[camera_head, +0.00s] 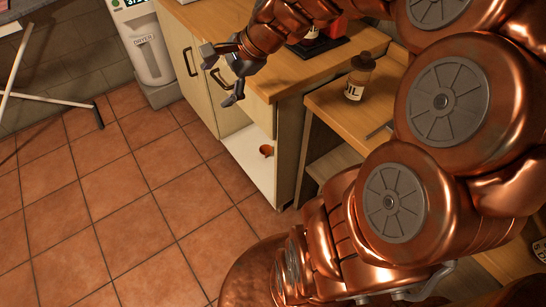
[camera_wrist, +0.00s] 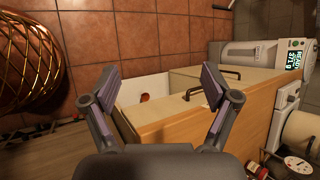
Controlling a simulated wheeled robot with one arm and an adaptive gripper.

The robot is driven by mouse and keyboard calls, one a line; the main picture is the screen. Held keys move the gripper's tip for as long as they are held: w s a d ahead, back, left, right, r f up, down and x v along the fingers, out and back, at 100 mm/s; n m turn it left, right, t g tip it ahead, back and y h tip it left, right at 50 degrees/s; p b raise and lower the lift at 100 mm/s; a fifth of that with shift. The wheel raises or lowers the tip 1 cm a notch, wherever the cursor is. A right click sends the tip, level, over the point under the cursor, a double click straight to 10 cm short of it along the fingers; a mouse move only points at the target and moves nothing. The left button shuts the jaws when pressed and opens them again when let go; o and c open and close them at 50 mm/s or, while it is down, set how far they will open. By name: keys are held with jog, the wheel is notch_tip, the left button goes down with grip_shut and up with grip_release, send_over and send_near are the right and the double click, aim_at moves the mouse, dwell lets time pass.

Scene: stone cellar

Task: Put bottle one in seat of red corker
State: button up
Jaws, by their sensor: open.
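My gripper (camera_head: 221,74) is open and empty, over the front edge of the wooden counter and above the floor. In the wrist view its two fingers (camera_wrist: 160,88) are spread wide with nothing between them. A red object on a dark base (camera_head: 336,28) stands on the counter behind my wrist. It is partly hidden by my arm, and I cannot tell if it is the red corker. An amber bottle (camera_head: 358,76) with a label ending in "IL" stands upright on the lower counter. No bottle marked as bottle one is readable, and no corker seat shows.
The wooden counter (camera_wrist: 215,120) has cabinet doors with dark handles. A small orange-brown object (camera_head: 266,150) sits on a low white shelf. A grey appliance (camera_head: 147,50) stands beyond the cabinet.

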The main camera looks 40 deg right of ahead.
jog(key=s+a+f+n+g, duration=0.35)
jog(key=s+a+n, duration=0.3)
jog(key=s, duration=0.25)
jog(key=s+f+n+g+h, duration=0.2)
jog(key=s+n, duration=0.3)
jog(key=s, duration=0.3)
jog(key=s+d+f+n+g+h, duration=0.1)
jog(key=s+f+n+g+h, duration=0.1)
jog(key=s+n, duration=0.3)
jog(key=s+h, duration=0.1)
jog(key=s, duration=0.3)
jog(key=shift+d+f+n, duration=0.2)
jog(key=shift+f+n, duration=0.15)
jog(key=shift+f, duration=0.05)
jog(key=shift+w+g, duration=0.1)
jog(key=shift+g, duration=0.15)
